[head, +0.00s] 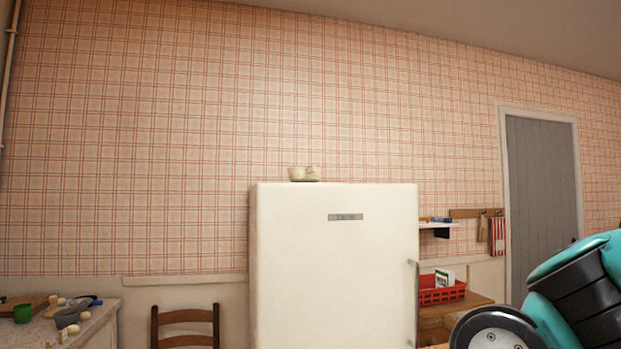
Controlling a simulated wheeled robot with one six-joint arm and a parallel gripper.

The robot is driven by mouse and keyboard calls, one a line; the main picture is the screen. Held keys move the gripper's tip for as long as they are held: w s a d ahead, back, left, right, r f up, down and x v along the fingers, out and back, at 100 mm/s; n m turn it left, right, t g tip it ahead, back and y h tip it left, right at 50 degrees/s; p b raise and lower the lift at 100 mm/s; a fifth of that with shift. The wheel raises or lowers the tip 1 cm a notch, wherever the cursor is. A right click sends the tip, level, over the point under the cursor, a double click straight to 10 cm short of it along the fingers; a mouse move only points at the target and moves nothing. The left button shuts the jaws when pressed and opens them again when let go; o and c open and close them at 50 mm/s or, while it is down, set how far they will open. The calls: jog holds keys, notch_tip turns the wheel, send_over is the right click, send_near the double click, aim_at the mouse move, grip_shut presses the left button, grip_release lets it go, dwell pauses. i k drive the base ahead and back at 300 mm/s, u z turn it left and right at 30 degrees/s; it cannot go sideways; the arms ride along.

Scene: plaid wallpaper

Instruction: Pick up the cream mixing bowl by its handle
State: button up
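A small cream object (304,173) stands on top of the white fridge (335,265), near its back left. It looks like a bowl or two cream vessels side by side; it is too small to tell, and no handle can be made out. Part of my teal and black arm fills the lower right corner, far to the right of the cream object. My gripper is out of view.
At the lower left, a counter (95,318) holds a grey bowl (68,317), a green cup (22,313) and several small items. A wooden chair (186,326) stands left of the fridge. Right of it are a red crate (441,294), a wall shelf (438,226) and a grey door (543,200).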

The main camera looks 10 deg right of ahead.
aim_at(298, 173)
jog(key=u, duration=0.5)
jog(key=i, duration=1.35)
jog(key=z, duration=0.2)
